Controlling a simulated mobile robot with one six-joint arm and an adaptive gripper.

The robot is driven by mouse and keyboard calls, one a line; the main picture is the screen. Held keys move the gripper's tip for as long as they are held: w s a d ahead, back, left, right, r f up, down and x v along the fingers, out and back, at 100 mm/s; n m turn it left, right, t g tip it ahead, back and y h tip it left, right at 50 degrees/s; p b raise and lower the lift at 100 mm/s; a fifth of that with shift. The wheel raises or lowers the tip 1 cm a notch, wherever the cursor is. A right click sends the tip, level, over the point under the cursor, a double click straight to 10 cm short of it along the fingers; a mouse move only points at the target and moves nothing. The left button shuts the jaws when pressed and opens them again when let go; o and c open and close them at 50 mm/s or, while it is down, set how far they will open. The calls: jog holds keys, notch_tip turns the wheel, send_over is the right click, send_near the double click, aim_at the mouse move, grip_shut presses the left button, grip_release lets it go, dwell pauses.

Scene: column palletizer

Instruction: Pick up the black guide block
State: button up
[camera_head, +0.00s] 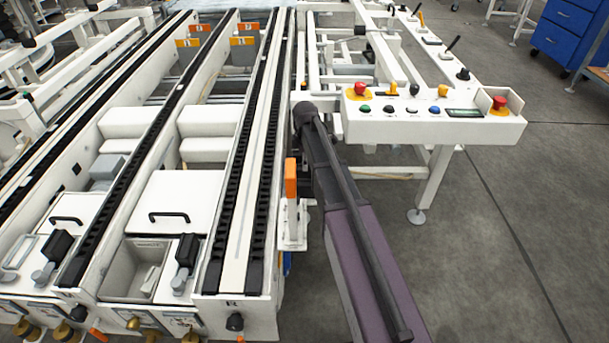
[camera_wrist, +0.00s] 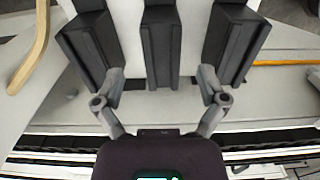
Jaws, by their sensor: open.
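Several black blocks with grooved faces stand in a row against a white surface in the wrist view. They are a left block (camera_wrist: 90,45), a middle block (camera_wrist: 160,42) and a right block (camera_wrist: 236,40). I cannot tell which of them is the guide block the task names. My gripper (camera_wrist: 161,76) is open and empty, its two fingers spread apart. The middle block lies between the fingertip lines; the left fingertip is near the left block and the right fingertip near the right block. Whether they touch is unclear. My gripper's fingers do not show in the head view.
In the head view, black conveyor rails (camera_head: 245,150) run along the white machine at the left. A white control panel (camera_head: 430,118) with red buttons stands at the back right. An orange block (camera_head: 291,178) sits beside my arm. Grey floor (camera_head: 510,220) at the right is clear.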

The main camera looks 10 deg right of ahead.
aim_at(306, 173)
jog(key=shift+s+a+f+b, duration=0.1)
jog(key=shift+a+f+b, duration=0.05)
jog(key=shift+f+b, duration=2.5)
jog(key=shift+r, duration=0.1)
grip_shut()
